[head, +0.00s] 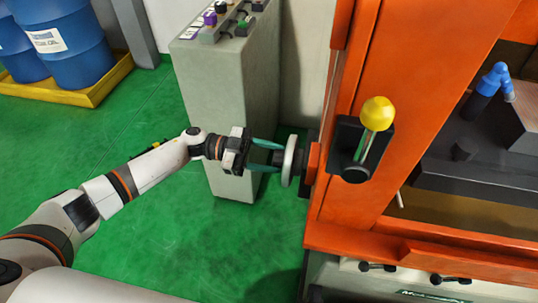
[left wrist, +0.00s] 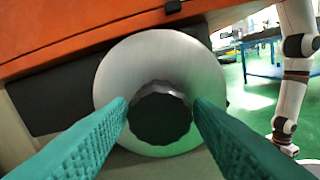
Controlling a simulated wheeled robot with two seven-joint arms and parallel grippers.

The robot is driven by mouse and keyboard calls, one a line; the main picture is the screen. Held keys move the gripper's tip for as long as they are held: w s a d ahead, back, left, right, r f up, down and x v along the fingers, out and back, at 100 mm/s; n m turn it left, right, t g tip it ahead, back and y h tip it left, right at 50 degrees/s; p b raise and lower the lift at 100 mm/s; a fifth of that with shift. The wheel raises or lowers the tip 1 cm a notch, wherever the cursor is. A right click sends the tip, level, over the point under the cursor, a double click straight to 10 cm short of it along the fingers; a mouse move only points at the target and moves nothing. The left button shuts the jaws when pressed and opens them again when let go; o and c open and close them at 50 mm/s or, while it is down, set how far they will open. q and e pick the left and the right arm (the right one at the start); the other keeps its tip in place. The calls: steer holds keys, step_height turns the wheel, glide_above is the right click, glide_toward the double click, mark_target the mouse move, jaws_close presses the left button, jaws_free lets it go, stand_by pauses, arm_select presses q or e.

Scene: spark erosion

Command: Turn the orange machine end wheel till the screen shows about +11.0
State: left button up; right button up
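The end wheel (head: 289,161) is a pale grey disc on a dark shaft at the left side of the orange machine (head: 345,200). In the left wrist view the wheel (left wrist: 160,45) faces me as a broad ring around a dark faceted centre. My left gripper (head: 278,157) is at the wheel's face. Its teal fingers (left wrist: 160,104) stand apart, one on each side of the dark centre. I cannot tell whether they touch the wheel. The screen with the reading is not in view.
A grey control pedestal (head: 222,100) stands just behind the left gripper. A yellow-knobbed lever (head: 376,115) sticks up to the right of the wheel. Blue drums (head: 75,50) stand on a yellow pallet (head: 95,92) at the back left. The green floor (head: 190,245) in front is clear.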

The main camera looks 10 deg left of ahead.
arm_select(q)
steer(key=c, duration=0.6)
steer(key=shift+o, duration=0.2)
steer(key=shift+m+b, duration=0.35)
steer(key=shift+m, duration=0.35)
steer(key=o, duration=1)
steer(key=shift+c, duration=0.2)
